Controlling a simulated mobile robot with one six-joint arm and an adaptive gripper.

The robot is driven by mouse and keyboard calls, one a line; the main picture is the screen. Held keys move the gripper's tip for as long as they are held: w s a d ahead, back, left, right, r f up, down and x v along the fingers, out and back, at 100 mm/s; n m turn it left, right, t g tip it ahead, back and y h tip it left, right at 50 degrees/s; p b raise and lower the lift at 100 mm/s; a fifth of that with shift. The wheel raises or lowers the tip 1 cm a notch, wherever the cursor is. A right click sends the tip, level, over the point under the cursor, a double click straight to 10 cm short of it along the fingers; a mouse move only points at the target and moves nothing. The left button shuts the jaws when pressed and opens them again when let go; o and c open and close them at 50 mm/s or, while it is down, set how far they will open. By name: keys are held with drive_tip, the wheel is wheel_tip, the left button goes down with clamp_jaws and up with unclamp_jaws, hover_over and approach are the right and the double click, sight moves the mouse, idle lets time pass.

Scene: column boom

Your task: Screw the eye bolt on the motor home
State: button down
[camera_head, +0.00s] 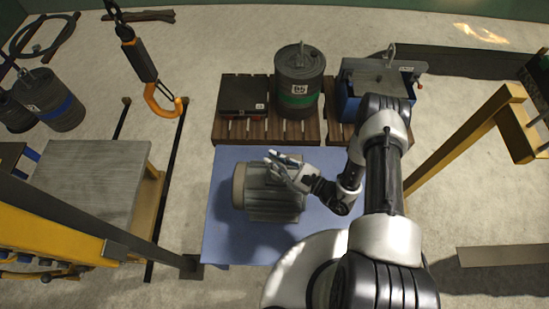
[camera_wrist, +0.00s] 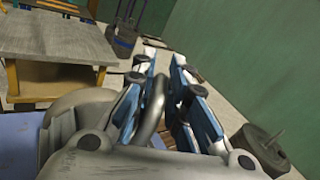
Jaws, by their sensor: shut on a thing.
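The grey motor (camera_head: 268,205) lies on its side on the blue table (camera_head: 225,243) in the head view. My gripper (camera_head: 279,168) is over the top of the motor, reaching in from the right. In the wrist view my gripper (camera_wrist: 164,82) is shut on the eye bolt (camera_wrist: 152,108), whose grey ring shows between the fingers. The motor's rounded housing (camera_wrist: 62,125) shows at the lower left of that view. The bolt's lower end is hidden, so I cannot tell how deep it sits in the motor. The head view does not show the bolt clearly.
Behind the blue table, wooden pallets (camera_head: 240,128) hold a dark case (camera_head: 243,94), a drum with a green band (camera_head: 298,88) and a blue box (camera_head: 347,104). An orange hook (camera_head: 160,100) hangs at the upper left. A grey-topped bench (camera_head: 95,180) stands at the left.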

drive_tip(key=m+t+h, duration=0.1)
drive_tip(key=t+h+p, duration=0.1)
drive_tip(key=shift+r+m+t, duration=0.2)
drive_tip(key=shift+m+t, duration=0.1)
drive_tip(key=shift+m, duration=0.1)
drive_tip(key=m+t+h+p, duration=0.1)
drive_tip(key=h+p, duration=0.1)
drive_tip(key=p, duration=0.1)
drive_tip(key=shift+r+m+t, duration=0.15)
drive_tip(key=shift+m+t, duration=0.15)
drive_tip(key=shift+m, duration=0.1)
drive_tip(key=h+p, duration=0.1)
drive_tip(key=p, duration=0.2)
drive_tip(key=m+t+h+p, duration=0.1)
drive_tip(key=p, duration=0.2)
drive_tip(key=shift+w+d+r+m+t, duration=0.1)
drive_tip(key=shift+w+m+t, duration=0.05)
drive_tip(key=shift+m+t, duration=0.15)
drive_tip(key=shift+m+h+p, duration=0.3)
drive_tip(key=shift+h+p, duration=0.1)
drive_tip(key=shift+p, duration=0.4)
drive_tip(key=shift+w+d+f+m+t+h+p, duration=0.1)
drive_tip(key=shift+f+m+t+h+p, duration=0.25)
drive_tip(key=shift+p, duration=0.35)
drive_tip(key=shift+r, duration=0.1)
drive_tip(key=c, duration=1.7)
unclamp_jaws()
drive_tip(key=shift+o, duration=0.2)
drive_tip(key=shift+f+b, duration=0.35)
drive_tip(key=shift+b, duration=0.8)
